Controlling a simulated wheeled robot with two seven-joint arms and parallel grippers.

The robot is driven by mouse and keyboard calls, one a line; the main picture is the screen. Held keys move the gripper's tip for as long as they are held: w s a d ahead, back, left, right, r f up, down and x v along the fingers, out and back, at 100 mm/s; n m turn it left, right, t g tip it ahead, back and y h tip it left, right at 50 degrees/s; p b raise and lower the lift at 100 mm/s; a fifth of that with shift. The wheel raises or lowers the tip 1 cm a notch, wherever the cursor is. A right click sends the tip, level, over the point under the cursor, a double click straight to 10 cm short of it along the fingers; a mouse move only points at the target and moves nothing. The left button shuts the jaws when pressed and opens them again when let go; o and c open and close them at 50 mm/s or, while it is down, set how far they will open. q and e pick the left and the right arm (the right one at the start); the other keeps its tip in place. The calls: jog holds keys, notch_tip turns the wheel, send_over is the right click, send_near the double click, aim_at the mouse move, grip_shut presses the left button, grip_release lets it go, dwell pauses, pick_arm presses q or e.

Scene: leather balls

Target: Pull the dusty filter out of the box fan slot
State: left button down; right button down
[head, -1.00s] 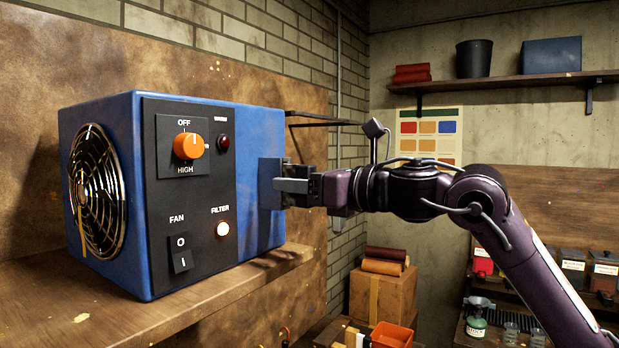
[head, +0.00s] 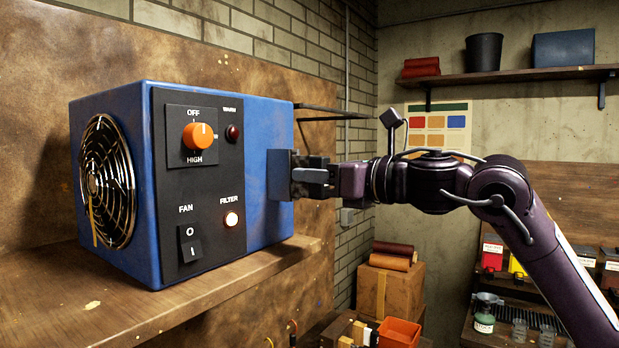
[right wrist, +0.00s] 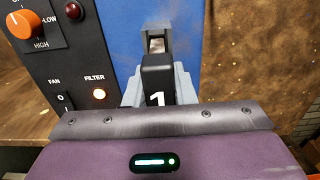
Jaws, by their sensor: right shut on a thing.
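The blue box fan (head: 266,120) stands on a wooden shelf, with a round grille on its left side and a black control panel in front. My right gripper (head: 300,176) is at the right end of its front face, shut on a small part there. In the right wrist view, a grey metal tab (right wrist: 155,42) shows between the fingers against the blue face. The dusty filter itself cannot be made out; the slot is hidden behind the gripper. The lamp marked FILTER (head: 231,219) is lit. My left gripper is out of view.
The wooden shelf (head: 110,305) runs under the fan. A dark bracket (head: 335,112) juts out behind the fan's right end. Lower right are a cardboard box (head: 395,290) and an orange bin (head: 400,332). The space right of the fan holds my right arm.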

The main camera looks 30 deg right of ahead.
jog(key=shift+s+d, duration=0.2)
jog(key=shift+s, duration=0.3)
jog(key=shift+s+d+b, duration=0.15)
jog(key=shift+s+b, duration=0.15)
jog(key=shift+b, duration=0.1)
jog(key=shift+s, duration=0.1)
jog(key=shift+b+v, duration=1.35)
jog(key=shift+v, duration=1.1)
